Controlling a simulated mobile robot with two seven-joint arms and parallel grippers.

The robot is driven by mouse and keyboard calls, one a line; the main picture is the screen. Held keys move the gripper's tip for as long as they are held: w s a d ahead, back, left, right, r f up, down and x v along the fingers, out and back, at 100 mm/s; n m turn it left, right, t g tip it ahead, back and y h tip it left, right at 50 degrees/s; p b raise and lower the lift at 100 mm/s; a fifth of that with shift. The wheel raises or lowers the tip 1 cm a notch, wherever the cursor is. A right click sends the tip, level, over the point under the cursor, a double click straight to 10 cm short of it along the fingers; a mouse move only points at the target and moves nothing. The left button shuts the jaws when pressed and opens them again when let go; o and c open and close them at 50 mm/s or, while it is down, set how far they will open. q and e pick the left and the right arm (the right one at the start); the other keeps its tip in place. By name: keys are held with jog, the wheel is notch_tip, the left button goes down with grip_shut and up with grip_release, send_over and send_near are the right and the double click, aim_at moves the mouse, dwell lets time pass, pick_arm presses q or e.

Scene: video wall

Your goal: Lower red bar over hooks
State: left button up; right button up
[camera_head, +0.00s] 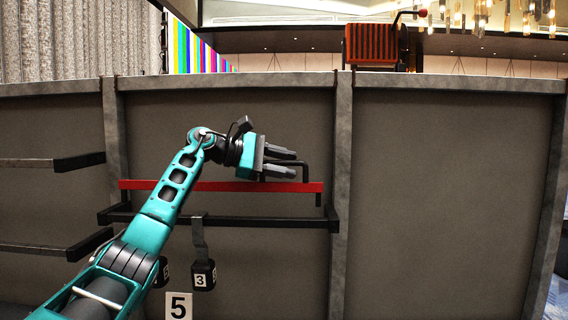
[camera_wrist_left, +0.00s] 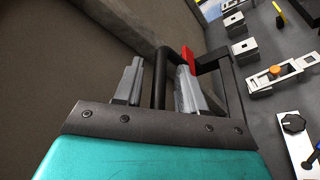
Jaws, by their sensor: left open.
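The red bar (camera_head: 225,186) runs level across the panel in the head view, with a black handle (camera_head: 306,168) rising near its right end and a short black piece hanging below that end. A bit of its red end (camera_wrist_left: 188,58) shows in the wrist view. My left gripper (camera_head: 297,164) is open at the handle, above the bar. In the wrist view the handle's black post (camera_wrist_left: 160,76) stands between the two fingers. I cannot tell whether they touch it. My arm hides part of the bar, and no hooks can be made out clearly. My right gripper is out of view.
A black rail (camera_head: 260,222) with projecting ends lies just below the red bar. More black rails (camera_head: 40,162) are at left. The right panel (camera_head: 450,190) is bare.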

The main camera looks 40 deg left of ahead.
pick_arm(q)
grip_shut()
dwell(0.3)
dwell(0.3)
